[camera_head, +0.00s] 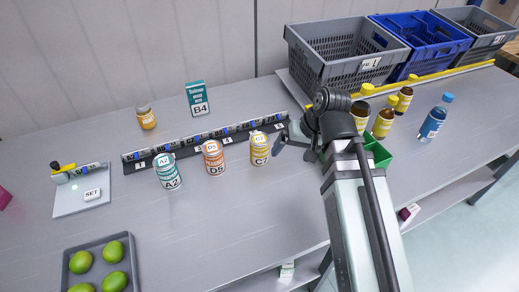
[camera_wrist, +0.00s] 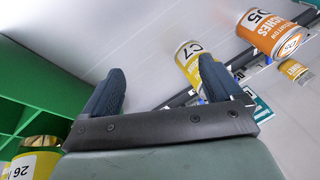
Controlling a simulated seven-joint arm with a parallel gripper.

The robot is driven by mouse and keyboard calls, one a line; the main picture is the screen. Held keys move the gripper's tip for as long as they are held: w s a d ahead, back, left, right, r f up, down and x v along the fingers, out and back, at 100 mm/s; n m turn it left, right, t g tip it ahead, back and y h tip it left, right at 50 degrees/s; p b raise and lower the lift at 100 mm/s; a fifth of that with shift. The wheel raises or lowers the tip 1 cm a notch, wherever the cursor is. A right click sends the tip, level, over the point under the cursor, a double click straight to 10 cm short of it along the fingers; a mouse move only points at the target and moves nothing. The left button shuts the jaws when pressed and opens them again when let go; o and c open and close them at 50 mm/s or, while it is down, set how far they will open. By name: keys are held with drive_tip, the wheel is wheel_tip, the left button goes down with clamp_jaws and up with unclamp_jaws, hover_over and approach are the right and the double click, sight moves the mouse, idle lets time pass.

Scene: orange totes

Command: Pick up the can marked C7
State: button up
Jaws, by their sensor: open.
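The can marked C7 (camera_head: 260,154) is white and yellow and stands upright on the grey table, at the right end of a row of cans. It also shows in the wrist view (camera_wrist: 187,57), where my right finger partly covers it. My gripper (camera_head: 283,139) is just to the right of the can, apart from it as far as I can tell. In the wrist view my gripper (camera_wrist: 160,88) has its two dark fingers spread wide with nothing held between them.
The orange D5 can (camera_head: 214,159) and teal A2 can (camera_head: 168,176) stand left of C7. A dark labelled strip (camera_head: 190,144) runs behind them. Right of my arm are a green bin (camera_head: 379,152), yellow-capped bottles (camera_head: 384,120) and a blue bottle (camera_head: 433,122). Limes fill a tray (camera_head: 66,262).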

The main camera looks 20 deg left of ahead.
sight(260, 139)
drive_tip(key=a+r+n+t+h, duration=0.2)
drive_tip(key=a+r+n, duration=0.2)
drive_tip(key=a+r, duration=0.45)
drive_tip(key=x, duration=0.8)
drive_tip(key=shift+w+f, duration=0.1)
drive_tip(key=shift+w, duration=0.05)
drive_tip(key=shift+a+x, duration=0.1)
drive_tip(key=shift+x, duration=1.2)
drive_tip(key=shift+a+x, duration=0.15)
drive_tip(key=shift+x, duration=1.2)
drive_tip(key=shift+c, duration=0.2)
drive_tip(key=c, duration=1.2)
drive_tip(key=shift+c, duration=0.3)
